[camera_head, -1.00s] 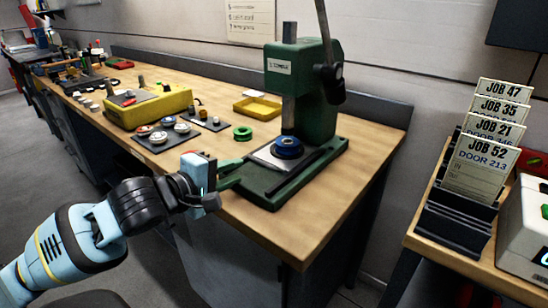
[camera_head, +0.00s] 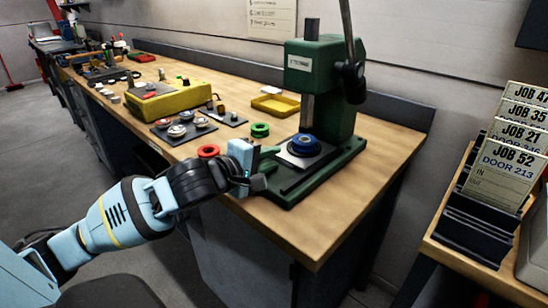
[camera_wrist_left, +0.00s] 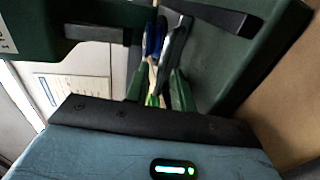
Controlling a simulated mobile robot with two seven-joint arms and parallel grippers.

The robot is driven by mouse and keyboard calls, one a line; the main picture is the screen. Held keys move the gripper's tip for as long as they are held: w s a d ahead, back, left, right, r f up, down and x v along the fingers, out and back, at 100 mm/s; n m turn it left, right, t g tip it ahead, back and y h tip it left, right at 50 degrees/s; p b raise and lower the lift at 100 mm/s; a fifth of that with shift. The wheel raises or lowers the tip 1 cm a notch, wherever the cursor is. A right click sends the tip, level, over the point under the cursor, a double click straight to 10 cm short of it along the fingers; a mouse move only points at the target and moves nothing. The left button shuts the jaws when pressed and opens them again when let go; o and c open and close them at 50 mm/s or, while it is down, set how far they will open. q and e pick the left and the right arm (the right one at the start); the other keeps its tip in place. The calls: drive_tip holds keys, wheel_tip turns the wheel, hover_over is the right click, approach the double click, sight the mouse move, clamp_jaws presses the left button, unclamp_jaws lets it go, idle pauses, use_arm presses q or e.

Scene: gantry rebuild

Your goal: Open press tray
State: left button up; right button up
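The green press (camera_head: 325,85) stands at the near right end of the bench. Its tray (camera_head: 312,158), a grey plate, sits on the dark green base below the ram and carries a blue ring (camera_head: 304,144). My left gripper (camera_head: 268,160) is at the tray's left front side, low beside the base. In the left wrist view its green fingers (camera_wrist_left: 158,92) stand apart with a gap between them; the tray's grey edge (camera_wrist_left: 176,45) and the blue ring (camera_wrist_left: 153,38) show just beyond. I cannot tell whether a finger touches the tray. My right gripper is not in view.
A red ring (camera_head: 208,151) and a green ring (camera_head: 260,130) lie left of the press. Behind them are a dark mat (camera_head: 168,139) with round parts, a yellow box (camera_head: 172,98) and a yellow tray (camera_head: 275,104). A job card rack (camera_head: 470,235) stands right. The bench's front right corner is clear.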

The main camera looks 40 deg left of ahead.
use_arm(q)
drive_tip(key=shift+x, duration=0.8)
drive_tip(key=shift+c, duration=0.3)
clamp_jaws()
